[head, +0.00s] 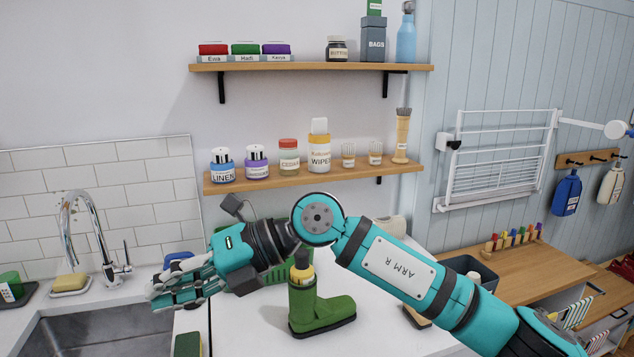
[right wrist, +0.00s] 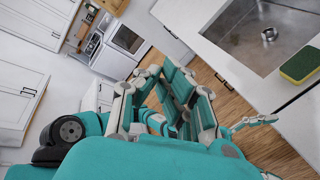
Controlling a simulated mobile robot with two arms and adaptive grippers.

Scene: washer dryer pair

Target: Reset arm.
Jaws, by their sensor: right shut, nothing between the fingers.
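My right arm, marked ARM R, reaches in from the lower right of the head view and bends at a raised joint. Its teal and grey gripper (head: 172,290) hangs to the left, above the counter beside the sink. The fingers are shut with nothing between them. The gripper also fills the middle of the right wrist view (right wrist: 182,100), with the floor and kitchen units beyond it. My left gripper does not show in the head view.
The sink (head: 95,330) and tap (head: 85,225) are left of the gripper. A sponge (head: 187,344) lies below it. Shelves (head: 315,176) with jars hang above. A green basket is partly hidden behind my arm.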

